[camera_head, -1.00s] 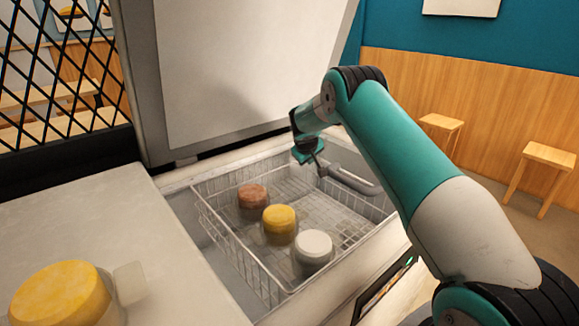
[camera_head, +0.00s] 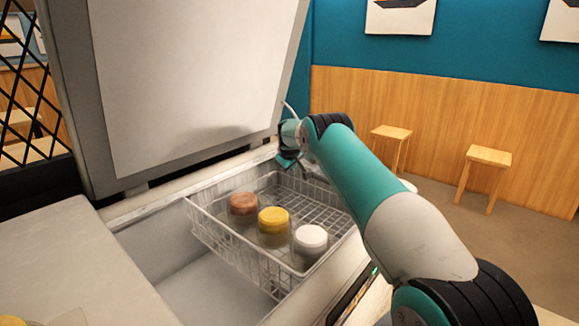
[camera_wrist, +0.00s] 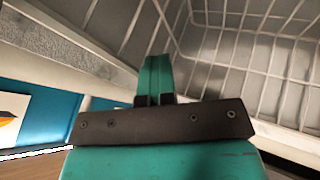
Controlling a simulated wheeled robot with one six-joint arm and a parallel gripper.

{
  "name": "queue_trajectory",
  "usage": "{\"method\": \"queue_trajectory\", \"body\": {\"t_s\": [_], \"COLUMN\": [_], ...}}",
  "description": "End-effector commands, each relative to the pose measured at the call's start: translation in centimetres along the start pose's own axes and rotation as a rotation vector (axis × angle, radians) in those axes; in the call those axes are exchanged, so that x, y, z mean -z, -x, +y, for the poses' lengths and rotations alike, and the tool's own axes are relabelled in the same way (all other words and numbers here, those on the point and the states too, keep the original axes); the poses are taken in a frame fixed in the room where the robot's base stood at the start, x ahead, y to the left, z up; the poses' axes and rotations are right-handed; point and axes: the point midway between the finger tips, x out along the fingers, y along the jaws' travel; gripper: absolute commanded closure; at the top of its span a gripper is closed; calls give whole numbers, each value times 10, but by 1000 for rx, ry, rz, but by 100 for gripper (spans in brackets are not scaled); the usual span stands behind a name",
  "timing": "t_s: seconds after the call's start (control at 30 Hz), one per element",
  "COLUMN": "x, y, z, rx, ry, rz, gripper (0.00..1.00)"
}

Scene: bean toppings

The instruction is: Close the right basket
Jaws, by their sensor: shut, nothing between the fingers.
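The white wire basket (camera_head: 232,246) hangs inside the open white chest at its right side. It holds a brown-topped jar (camera_head: 243,205), a yellow-topped jar (camera_head: 273,222) and a white-topped jar (camera_head: 311,240) in a diagonal row. My gripper (camera_head: 288,161) is at the basket's far right edge, partly hidden by my arm. In the wrist view, my gripper's fingers (camera_wrist: 155,78) are shut and empty, with the wire basket (camera_wrist: 245,70) close behind them. I cannot tell whether the fingers touch the basket.
The chest's large lid (camera_head: 190,80) stands raised at the back. A bare chest floor (camera_head: 205,284) shows left of the basket. A pale counter (camera_head: 80,265) lies at the left. Wooden stools (camera_head: 486,160) stand beyond at the right.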

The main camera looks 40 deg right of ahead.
Motion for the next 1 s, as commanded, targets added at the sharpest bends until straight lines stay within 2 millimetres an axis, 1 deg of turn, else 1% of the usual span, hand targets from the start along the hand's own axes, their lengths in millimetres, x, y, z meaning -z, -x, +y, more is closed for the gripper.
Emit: {"method": "queue_trajectory", "body": {"t_s": [0.03, 0.3, 0.43, 0.53, 0.6, 0.8, 0.9, 1.0], "x": [0, 0, 1, 2, 3, 2, 1, 0], "y": [0, 2, 8, 18, 28, 73, 92, 106], "z": [6, 8, -3, -22, -33, -32, -32, -32], "rx": [-12, -15, -12, -6, -5, -5, -5, -5], "ry": [-1, -3, -2, 1, 0, -1, -3, -4], "rz": [9, 9, 6, 3, 4, 4, 3, 1], "gripper": [100, 100, 100, 100, 100, 100, 100, 100]}}
